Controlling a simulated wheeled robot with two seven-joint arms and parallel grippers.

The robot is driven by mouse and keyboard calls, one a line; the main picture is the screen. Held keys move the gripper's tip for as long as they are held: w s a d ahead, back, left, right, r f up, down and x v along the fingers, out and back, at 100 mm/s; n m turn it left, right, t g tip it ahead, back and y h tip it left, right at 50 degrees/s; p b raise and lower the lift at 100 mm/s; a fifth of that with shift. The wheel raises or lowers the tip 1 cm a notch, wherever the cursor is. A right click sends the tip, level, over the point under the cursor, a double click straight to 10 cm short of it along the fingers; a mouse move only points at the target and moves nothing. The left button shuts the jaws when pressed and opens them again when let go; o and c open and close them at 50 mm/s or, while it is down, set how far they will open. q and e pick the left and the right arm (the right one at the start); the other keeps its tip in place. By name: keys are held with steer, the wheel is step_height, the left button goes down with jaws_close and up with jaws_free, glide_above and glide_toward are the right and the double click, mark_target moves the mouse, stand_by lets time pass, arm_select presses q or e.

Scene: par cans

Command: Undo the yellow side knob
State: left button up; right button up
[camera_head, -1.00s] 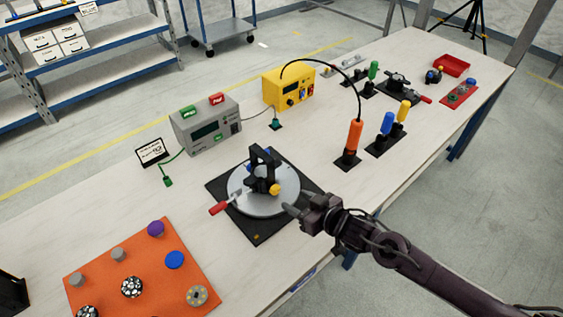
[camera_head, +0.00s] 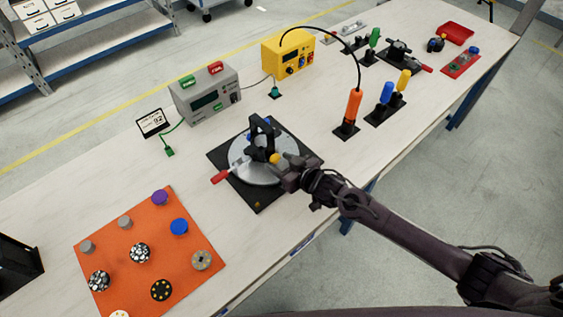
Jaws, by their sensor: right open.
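The yellow side knob (camera_head: 275,158) sticks out from the side of a black yoke-like clamp (camera_head: 262,138). The clamp stands on a round silver plate (camera_head: 247,172) on a black base (camera_head: 258,197). A blue part shows on the clamp's far side. My right gripper (camera_head: 284,170) comes in from the right, its fingertips close beside the yellow knob. I cannot tell whether they touch the knob, and the fingers are partly hidden. My left gripper is not in view.
A red-handled lever (camera_head: 221,177) sticks out at the plate's left. An orange mat (camera_head: 208,275) with several knobs lies at the front left. A grey box (camera_head: 205,96), a yellow box (camera_head: 288,56) and an orange-handled tool (camera_head: 353,106) stand behind.

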steer(key=shift+c, duration=0.2)
steer(key=c, duration=0.9)
steer(key=n+h, duration=0.1)
steer(key=n+t+b, duration=0.1)
steer(key=shift+s+a+n+h, duration=0.15)
steer(key=shift+a+n+h, duration=0.05)
steer(key=shift+n+h, duration=0.2)
steer(key=shift+c, duration=0.2)
steer(key=shift+d+n+t, duration=0.1)
steer(key=shift+n+t, duration=0.3)
steer(key=shift+n, duration=0.1)
steer(key=o, duration=1)
steer(key=b+v, duration=0.1)
steer(key=v, duration=0.5)
steer(key=shift+s+d+r, duration=0.15)
steer(key=shift+s, duration=0.2)
steer(key=shift+s+d+r, duration=0.15)
steer(key=shift+s+r, duration=0.1)
steer(key=shift+s, duration=0.15)
